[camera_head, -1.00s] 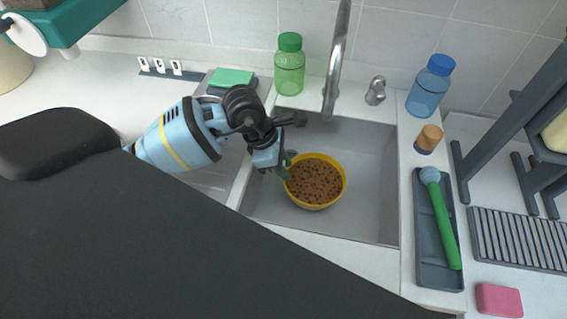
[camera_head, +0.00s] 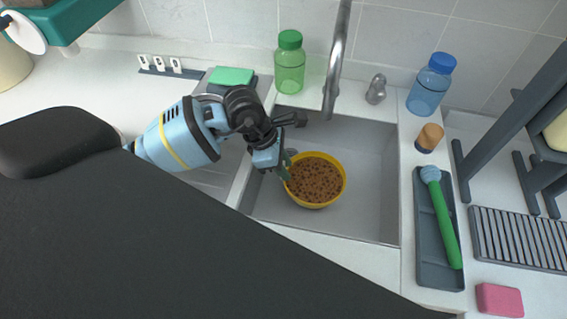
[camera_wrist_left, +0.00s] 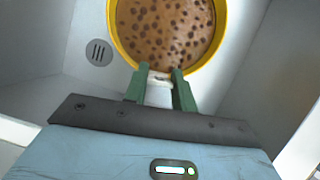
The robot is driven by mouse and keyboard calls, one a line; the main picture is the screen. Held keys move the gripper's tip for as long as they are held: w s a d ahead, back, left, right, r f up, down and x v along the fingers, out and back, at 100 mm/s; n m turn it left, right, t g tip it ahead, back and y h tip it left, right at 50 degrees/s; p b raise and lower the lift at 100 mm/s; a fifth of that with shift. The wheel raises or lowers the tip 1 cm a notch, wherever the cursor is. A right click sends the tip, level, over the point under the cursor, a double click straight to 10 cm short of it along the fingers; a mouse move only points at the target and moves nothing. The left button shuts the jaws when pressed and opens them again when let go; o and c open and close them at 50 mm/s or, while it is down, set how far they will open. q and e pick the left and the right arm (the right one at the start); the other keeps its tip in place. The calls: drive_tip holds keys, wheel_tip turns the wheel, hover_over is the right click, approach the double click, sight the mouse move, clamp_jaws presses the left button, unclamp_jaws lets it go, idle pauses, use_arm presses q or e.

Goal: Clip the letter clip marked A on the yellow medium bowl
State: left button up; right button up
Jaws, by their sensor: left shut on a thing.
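The yellow bowl (camera_head: 316,203) stands in the sink, filled with brown speckled food. It also shows at the top of the left wrist view (camera_wrist_left: 214,58). My left gripper (camera_head: 287,168) is at the bowl's left rim. In the left wrist view its green fingers (camera_wrist_left: 160,88) are shut on a small white clip (camera_wrist_left: 159,94), whose far end meets the bowl's near rim. I cannot read a letter on it, nor tell whether it grips the rim. Three white clips (camera_head: 160,66) stand on a dark rail at the back left. My right gripper is not in view.
The grey sink (camera_head: 368,215) has free floor around the bowl. The faucet (camera_head: 337,65) rises behind it. A green bottle (camera_head: 290,68) and a blue bottle (camera_head: 430,90) stand at the back. A tray with a green brush (camera_head: 446,225) lies right of the sink.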

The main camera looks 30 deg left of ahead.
use_arm(q)
drive_tip(key=shift+s+f, duration=0.1)
drive_tip(key=shift+f, duration=0.15)
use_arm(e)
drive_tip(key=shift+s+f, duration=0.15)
use_arm(q)
drive_tip(key=shift+s+f, duration=0.15)
drive_tip(key=shift+f, duration=0.1)
drive_tip(key=o, duration=1)
drive_tip(key=shift+o, duration=0.6)
drive_tip(key=o, duration=0.4)
drive_tip(key=shift+c, duration=0.2)
drive_tip(key=shift+w+r+p, duration=0.2)
drive_tip(key=shift+r+p, duration=0.5)
drive_tip(key=shift+r, duration=1.05)
drive_tip(key=shift+r+p, duration=0.45)
drive_tip(key=shift+r, duration=0.6)
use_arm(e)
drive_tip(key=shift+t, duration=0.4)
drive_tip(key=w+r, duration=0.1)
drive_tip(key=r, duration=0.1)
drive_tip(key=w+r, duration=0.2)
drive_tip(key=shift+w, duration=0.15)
